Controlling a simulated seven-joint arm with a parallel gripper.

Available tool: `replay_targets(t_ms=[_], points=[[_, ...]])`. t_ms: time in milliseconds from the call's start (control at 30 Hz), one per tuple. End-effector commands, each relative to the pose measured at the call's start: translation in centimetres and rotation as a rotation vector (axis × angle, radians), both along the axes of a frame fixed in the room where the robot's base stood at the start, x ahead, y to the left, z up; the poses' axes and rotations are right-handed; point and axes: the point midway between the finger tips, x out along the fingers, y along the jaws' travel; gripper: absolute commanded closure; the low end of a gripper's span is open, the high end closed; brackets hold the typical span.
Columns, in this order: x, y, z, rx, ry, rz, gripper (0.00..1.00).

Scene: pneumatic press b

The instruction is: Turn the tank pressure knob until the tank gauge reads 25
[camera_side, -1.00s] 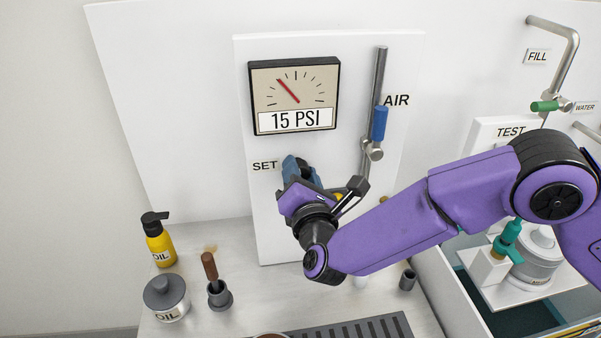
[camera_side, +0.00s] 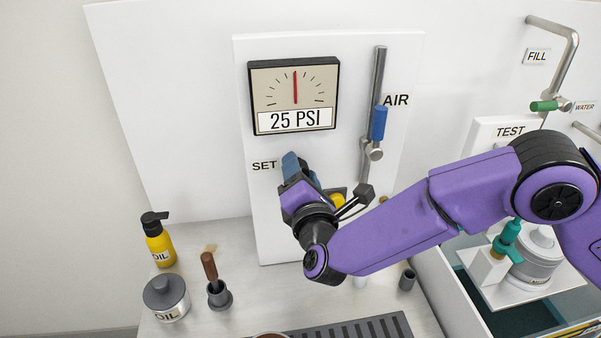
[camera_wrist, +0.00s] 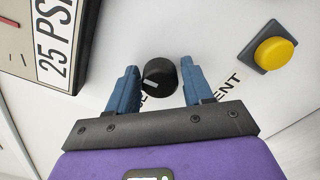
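The tank gauge (camera_side: 295,97) on the white panel has its red needle straight up and its display reads 25 PSI. The gauge's edge and part of its display also show at the left of the wrist view (camera_wrist: 55,40). In the side view my gripper (camera_side: 291,165) is at the panel beside the SET label and hides the knob.
A yellow button (camera_wrist: 273,53) is right of the knob; it shows in the side view (camera_side: 338,200) behind my gripper. The blue-handled AIR valve (camera_side: 379,123) is up and to the right. Oil containers (camera_side: 159,240) and a brush (camera_side: 209,267) stand on the counter.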

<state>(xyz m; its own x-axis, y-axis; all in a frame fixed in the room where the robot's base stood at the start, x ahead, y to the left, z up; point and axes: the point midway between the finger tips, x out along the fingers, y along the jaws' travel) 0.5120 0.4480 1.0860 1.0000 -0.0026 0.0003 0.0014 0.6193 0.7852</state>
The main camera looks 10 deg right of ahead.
Motion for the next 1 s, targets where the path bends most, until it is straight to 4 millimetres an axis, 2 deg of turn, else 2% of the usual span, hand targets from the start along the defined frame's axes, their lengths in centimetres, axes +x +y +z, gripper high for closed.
replay_targets(t_ms=[333,467,567,1000], points=[[-0.1,0.1,0.0,-0.001,0.0,0.002,0.35],[-0.9,0.1,0.0,-0.002,0.001,0.004,0.35],[-2.4,0.2,0.0,-0.001,0.001,0.007,0.35],[-11.7,0.2,0.0,-0.003,0.0,0.008,0.35]])
